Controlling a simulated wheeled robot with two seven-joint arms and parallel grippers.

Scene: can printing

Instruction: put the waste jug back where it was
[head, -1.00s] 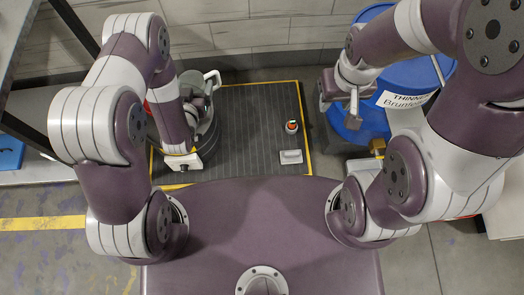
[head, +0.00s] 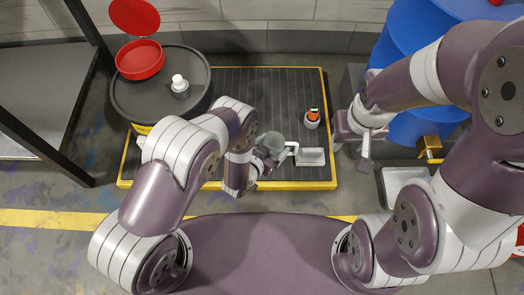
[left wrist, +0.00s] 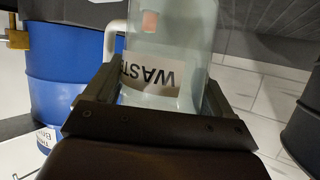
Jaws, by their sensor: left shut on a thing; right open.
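The waste jug (head: 275,143) is a translucent pale container with a white handle. My left gripper (head: 267,158) is shut on it above the grey grooved platform (head: 240,90). In the left wrist view the jug (left wrist: 172,40) stands between the fingers of the gripper (left wrist: 155,100), with its "WASTE" label upside down and its handle to the left. Whether its base touches anything is hidden. A shallow pale tray (head: 312,157) lies just right of the jug on the platform. My right gripper (head: 354,148) is open and empty right of the platform.
A dark-topped drum (head: 135,100) at left carries a red funnel (head: 140,60) with raised lid and a white-capped bottle (head: 179,84). Blue drums (head: 405,60) stand at right. The platform's middle back is clear.

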